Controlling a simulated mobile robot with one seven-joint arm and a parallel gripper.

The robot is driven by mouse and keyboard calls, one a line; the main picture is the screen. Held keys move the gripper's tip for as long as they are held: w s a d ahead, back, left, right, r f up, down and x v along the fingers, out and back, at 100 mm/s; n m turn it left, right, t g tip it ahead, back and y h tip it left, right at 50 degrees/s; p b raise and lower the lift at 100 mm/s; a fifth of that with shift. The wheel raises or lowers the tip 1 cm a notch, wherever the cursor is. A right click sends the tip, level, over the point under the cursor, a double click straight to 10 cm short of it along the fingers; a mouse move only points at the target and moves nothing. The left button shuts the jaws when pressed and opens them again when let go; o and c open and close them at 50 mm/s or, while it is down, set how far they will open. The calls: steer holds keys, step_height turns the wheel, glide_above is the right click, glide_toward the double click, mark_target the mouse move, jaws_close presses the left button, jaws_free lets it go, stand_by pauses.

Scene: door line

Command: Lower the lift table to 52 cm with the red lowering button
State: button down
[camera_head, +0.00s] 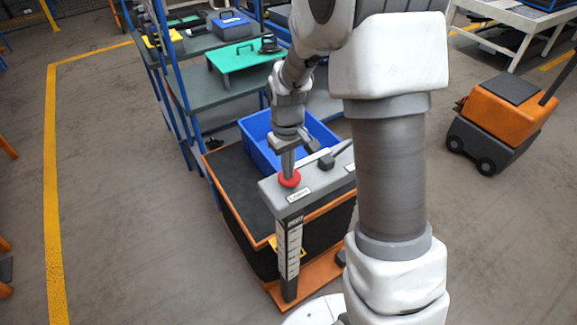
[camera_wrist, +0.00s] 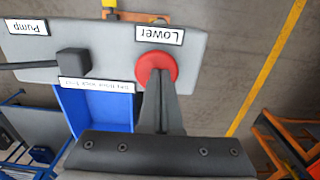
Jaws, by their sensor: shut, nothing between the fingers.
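The red lowering button (camera_head: 289,178) sits on the grey control panel (camera_head: 268,190) of the lift table, beside a "Lower" label. In the wrist view the red button (camera_wrist: 155,66) is right at the tip of my gripper (camera_wrist: 158,88), which is shut and empty. In the head view my gripper (camera_head: 288,168) points down at the button; fingertips and button overlap, and I cannot tell whether it is pressed. The lift table (camera_head: 236,200) has a dark top with an orange edge. A height scale (camera_head: 290,250) stands at its front; its numbers are too small to read.
A blue bin (camera_head: 258,133) stands on the lift table behind the panel. A black pump lever (camera_head: 335,157) lies right of the button. A blue-framed shelf cart (camera_head: 215,85) stands behind. An orange wheeled machine (camera_head: 505,112) is at right. Floor at left is clear.

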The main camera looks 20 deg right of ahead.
step_height(320, 180, up, 13)
steer(key=p, duration=0.1)
stand_by(1.3)
